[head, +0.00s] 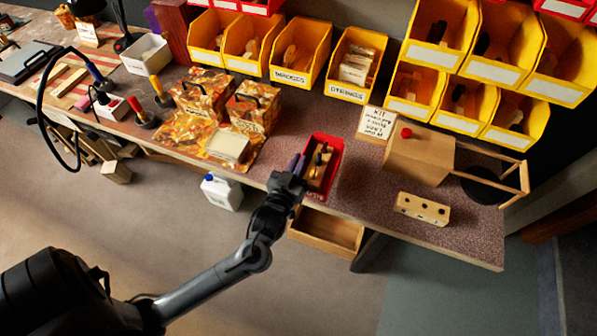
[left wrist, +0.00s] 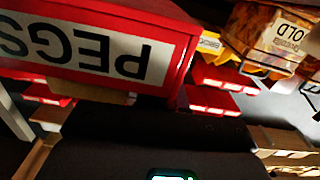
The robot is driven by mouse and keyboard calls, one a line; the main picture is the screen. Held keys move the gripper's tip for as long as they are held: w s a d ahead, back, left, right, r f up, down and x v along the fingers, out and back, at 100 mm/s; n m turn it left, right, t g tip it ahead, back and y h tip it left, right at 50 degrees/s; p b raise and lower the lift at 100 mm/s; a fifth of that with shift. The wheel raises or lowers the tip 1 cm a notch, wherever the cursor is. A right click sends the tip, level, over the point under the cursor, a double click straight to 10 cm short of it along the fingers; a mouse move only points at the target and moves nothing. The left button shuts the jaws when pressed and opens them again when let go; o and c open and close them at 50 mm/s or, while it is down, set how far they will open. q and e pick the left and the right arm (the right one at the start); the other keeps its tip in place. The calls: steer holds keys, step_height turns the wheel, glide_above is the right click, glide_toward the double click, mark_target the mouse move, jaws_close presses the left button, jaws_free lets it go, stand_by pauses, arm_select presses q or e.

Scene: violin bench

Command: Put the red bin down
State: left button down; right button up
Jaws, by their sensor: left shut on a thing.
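The red bin (head: 336,165) is at the front edge of the bench, right of the middle in the head view, with wooden and dark pieces inside. My left gripper (head: 298,166) is shut on its left side. In the left wrist view the red bin (left wrist: 181,72) fills the upper left, its white PEGS label upside down. I cannot tell whether its bottom touches the bench. My right gripper is in neither view.
The speckled bench top (head: 369,200) is clear right of the bin, up to a wooden block with holes (head: 423,209) and a wooden box (head: 420,158). A KIT card (head: 376,124) and yellow bins (head: 355,62) stand behind. An open wooden drawer (head: 325,232) is below.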

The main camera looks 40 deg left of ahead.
arm_select(q)
steer(key=shift+w+a+f+b, duration=0.15)
steer(key=shift+f+b, duration=0.6)
steer(key=shift+f, duration=1.35)
steer(key=shift+f, duration=0.1)
steer(key=c, duration=1.2)
jaws_free()
steer(key=shift+c, duration=0.2)
